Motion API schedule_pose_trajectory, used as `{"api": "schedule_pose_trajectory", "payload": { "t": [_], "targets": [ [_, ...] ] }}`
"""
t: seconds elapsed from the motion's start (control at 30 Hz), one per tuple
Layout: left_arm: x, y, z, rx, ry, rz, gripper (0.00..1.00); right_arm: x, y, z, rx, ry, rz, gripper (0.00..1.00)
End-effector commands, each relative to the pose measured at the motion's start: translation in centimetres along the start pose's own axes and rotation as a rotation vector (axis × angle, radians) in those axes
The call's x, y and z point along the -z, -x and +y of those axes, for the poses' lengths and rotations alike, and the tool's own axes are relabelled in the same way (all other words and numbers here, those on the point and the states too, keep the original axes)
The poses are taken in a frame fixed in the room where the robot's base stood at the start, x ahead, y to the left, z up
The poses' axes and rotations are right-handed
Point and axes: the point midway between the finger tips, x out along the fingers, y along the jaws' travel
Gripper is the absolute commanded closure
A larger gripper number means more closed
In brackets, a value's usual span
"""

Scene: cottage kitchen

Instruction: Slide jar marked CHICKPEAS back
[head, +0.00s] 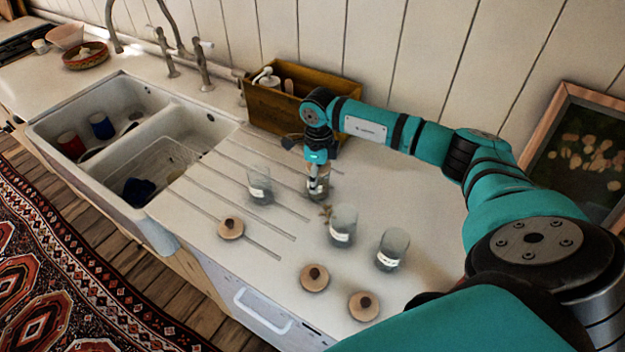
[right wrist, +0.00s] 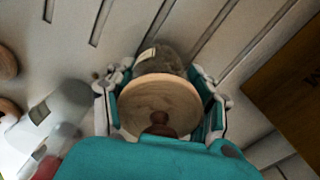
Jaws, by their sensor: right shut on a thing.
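My right gripper (head: 318,178) points down over the draining board and is shut on a glass jar (head: 322,191). In the right wrist view the gripper (right wrist: 160,108) has its fingers on both sides of the jar's round wooden lid (right wrist: 145,93), which has a dark knob. The jar's dark glass body and pale label (right wrist: 147,55) show beyond the lid. I cannot read the label, so which jar is marked CHICKPEAS is unclear. Three other glass jars stand without lids: one to the left (head: 260,186), two nearer the front (head: 343,226) and (head: 392,249). My left gripper is out of view.
Three wooden lids (head: 230,228), (head: 314,278), (head: 363,306) lie along the counter front. A wooden box (head: 285,112) stands behind, by the wall. A double sink (head: 130,140) is at left, a framed picture (head: 580,145) at right. Bare counter lies right of the jars.

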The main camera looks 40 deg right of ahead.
Motion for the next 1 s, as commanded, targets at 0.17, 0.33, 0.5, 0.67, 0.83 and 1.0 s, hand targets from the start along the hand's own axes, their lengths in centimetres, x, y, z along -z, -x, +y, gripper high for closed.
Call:
{"api": "schedule_pose_trajectory", "payload": {
  "t": [0.17, 0.33, 0.5, 0.67, 0.83, 1.0],
  "targets": [
    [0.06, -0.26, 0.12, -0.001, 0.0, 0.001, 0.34, 0.38, -0.02, -0.44, 0.0, -0.003, 0.0, 0.85],
    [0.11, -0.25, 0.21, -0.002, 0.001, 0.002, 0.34, 0.43, -0.02, -0.47, 0.0, -0.002, 0.001, 0.85],
    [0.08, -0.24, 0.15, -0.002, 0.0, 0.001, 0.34, 0.41, 0.0, -0.46, 0.0, -0.002, 0.001, 0.4],
    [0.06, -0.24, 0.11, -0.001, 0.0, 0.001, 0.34, 0.39, 0.01, -0.45, 0.0, -0.002, 0.0, 0.19],
    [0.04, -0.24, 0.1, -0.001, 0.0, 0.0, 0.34, 0.38, 0.01, -0.44, 0.0, -0.002, 0.0, 0.19],
    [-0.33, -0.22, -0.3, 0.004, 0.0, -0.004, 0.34, 0.35, 0.34, -0.46, 0.001, -0.002, -0.001, 0.19]
  ]
}}
